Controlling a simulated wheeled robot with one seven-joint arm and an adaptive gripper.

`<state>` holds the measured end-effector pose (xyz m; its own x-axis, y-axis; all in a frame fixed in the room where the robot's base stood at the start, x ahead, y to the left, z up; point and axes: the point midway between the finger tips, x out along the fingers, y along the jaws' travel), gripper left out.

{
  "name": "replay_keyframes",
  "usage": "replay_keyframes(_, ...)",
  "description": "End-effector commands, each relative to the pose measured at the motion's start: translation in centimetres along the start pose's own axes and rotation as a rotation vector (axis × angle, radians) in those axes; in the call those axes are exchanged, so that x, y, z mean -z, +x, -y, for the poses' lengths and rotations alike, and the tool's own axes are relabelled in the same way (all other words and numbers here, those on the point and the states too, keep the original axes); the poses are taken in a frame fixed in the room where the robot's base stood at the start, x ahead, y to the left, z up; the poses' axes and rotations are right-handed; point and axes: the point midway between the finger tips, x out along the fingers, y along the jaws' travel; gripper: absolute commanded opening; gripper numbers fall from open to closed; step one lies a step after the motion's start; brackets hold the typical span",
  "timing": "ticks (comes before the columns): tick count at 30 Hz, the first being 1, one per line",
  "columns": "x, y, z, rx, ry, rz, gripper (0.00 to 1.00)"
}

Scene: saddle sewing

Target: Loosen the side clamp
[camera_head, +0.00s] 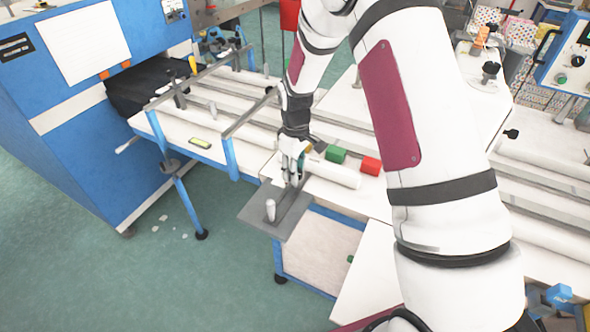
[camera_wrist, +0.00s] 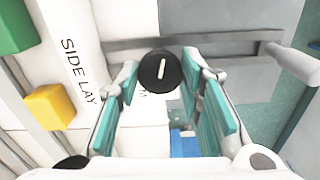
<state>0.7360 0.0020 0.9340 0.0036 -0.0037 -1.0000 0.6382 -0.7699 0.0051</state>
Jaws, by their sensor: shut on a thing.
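A round black knob (camera_wrist: 158,73) with a white line across its top sits between my fingertips in the wrist view. I take it to be the side clamp's knob. My gripper (camera_head: 293,176) points down at the table's front edge, beside a grey plate, in the head view. In the wrist view its teal-padded fingers (camera_wrist: 163,80) are closed in on both sides of the knob. The knob itself is hidden behind my gripper in the head view. A white bar (camera_wrist: 78,70) marked "SIDE LAY" lies left of the knob.
The grey plate (camera_head: 249,213) bears a pale upright handle (camera_head: 270,210). A green block (camera_head: 336,155) and a red block (camera_head: 371,166) lie right of my gripper. A yellow block (camera_wrist: 50,107) shows in the wrist view. Blue table legs stand to the left; the green floor in front is open.

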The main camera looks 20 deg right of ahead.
Motion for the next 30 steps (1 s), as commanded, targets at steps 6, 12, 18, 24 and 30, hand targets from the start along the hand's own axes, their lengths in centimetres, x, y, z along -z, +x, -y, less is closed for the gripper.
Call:
replay_keyframes(6, -0.05, 0.1, -0.04, 0.002, -0.194, 0.0, 0.06)
replay_keyframes(12, -0.05, 0.08, -0.03, 0.002, -0.341, -0.001, 0.06)
replay_keyframes(18, -0.05, 0.06, -0.04, 0.001, -0.442, -0.001, 0.06)
replay_keyframes(24, -0.06, 0.05, -0.03, 0.001, -0.497, -0.001, 0.06)
replay_keyframes(30, -0.07, 0.05, -0.02, 0.001, -0.514, -0.001, 0.06)
